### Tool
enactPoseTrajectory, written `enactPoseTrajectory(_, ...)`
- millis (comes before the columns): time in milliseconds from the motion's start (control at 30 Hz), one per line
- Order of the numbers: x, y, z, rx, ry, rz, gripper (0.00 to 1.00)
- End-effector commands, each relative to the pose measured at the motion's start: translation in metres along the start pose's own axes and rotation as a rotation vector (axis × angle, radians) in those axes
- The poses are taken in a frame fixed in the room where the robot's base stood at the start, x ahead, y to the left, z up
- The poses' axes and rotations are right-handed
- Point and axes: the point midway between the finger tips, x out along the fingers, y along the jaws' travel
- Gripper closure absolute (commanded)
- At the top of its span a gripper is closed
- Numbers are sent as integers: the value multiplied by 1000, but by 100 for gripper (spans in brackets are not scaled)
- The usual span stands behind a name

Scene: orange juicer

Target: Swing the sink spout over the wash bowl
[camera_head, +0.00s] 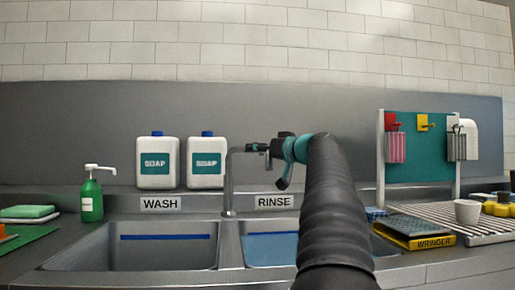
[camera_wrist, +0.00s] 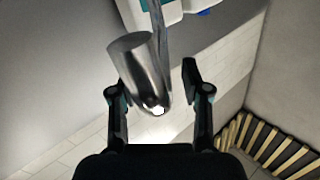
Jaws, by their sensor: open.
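The metal sink spout (camera_head: 229,185) rises between the two bowls, and its top bends right toward the rinse side. The wash bowl (camera_head: 130,255) is the left basin, under the WASH label (camera_head: 160,204). My gripper (camera_head: 274,152) is at the spout's right end, above the rinse bowl (camera_head: 268,247). In the wrist view the spout's shiny cylindrical end (camera_wrist: 147,75) lies between the two fingers of my gripper (camera_wrist: 152,85). The fingers are open, with a visible gap on the right side. Contact on the left side is unclear.
Two white soap jugs (camera_head: 157,163) stand behind the sink to the left of the spout. A green pump bottle (camera_head: 91,195) stands left of the wash bowl. A yellow wringer (camera_head: 418,233), a white cup (camera_head: 467,211) and a drying rack (camera_head: 488,222) are at the right.

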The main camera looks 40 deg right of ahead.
Motion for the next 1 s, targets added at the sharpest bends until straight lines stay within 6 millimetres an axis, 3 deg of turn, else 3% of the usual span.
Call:
enactPoseTrajectory(367,5,0,0,0,1,1,52)
enactPoseTrajectory(567,5,0,0,0,1,1,100)
enactPoseTrajectory(1000,-2,5,0,-3,10,49,100)
